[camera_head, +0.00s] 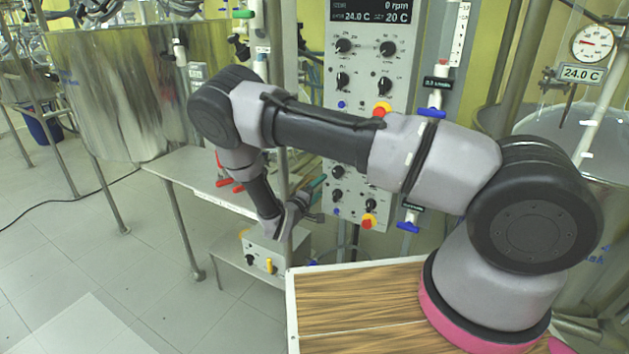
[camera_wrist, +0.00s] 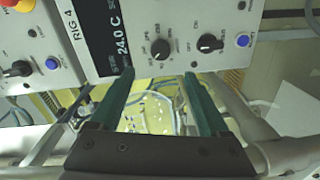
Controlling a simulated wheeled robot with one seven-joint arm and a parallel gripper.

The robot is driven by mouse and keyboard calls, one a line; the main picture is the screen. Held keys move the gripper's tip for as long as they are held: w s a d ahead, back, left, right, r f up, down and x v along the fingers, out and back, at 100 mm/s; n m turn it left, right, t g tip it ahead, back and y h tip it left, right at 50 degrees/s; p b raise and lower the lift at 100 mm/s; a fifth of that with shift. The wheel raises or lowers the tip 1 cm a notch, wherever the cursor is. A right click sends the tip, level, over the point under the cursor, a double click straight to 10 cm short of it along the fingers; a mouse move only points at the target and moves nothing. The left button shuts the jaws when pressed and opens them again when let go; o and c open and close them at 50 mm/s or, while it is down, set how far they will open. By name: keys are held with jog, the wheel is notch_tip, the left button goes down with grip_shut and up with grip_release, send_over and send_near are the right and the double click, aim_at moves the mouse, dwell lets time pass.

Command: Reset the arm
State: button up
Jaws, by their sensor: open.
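My gripper (camera_wrist: 159,78) shows in the wrist view with its two green fingers apart and nothing between them. In the head view my gripper (camera_head: 313,188) is at the end of the folded, bent arm, in front of the control panel and partly hidden by my arm. In the wrist view a grey panel box (camera_wrist: 170,20) labelled RIG 4 lies beyond the fingertips, with a 24.0 C display, black knobs and blue buttons. I cannot tell whether the fingers touch it.
A tall control panel (camera_head: 371,60) with knobs and red-yellow buttons stands behind my arm. A small grey box (camera_head: 262,252) sits on a low shelf. The tiled floor (camera_head: 80,250) at left is mostly clear.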

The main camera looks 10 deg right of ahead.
jog(key=s+d+r+m+g+y, duration=0.1)
jog(key=s+d+r+m+g, duration=0.35)
jog(key=r, duration=0.35)
jog(key=s+d+r+m+g, duration=0.3)
jog(key=d+r+g, duration=0.15)
jog(key=r, duration=0.45)
jog(key=s+d+r+m+g+y, duration=0.1)
jog(key=s+d+r+m+g, duration=0.25)
jog(key=d+r, duration=0.35)
jog(key=s+a+r+m+t+y, duration=0.1)
jog(key=s+a+r+t+y, duration=0.2)
jog(key=s+r+y, duration=0.7)
jog(key=s+r+t, duration=0.2)
jog(key=s+r, duration=0.8)
jog(key=r, duration=0.2)
jog(key=shift+m+t, duration=0.3)
jog(key=shift+t, duration=0.05)
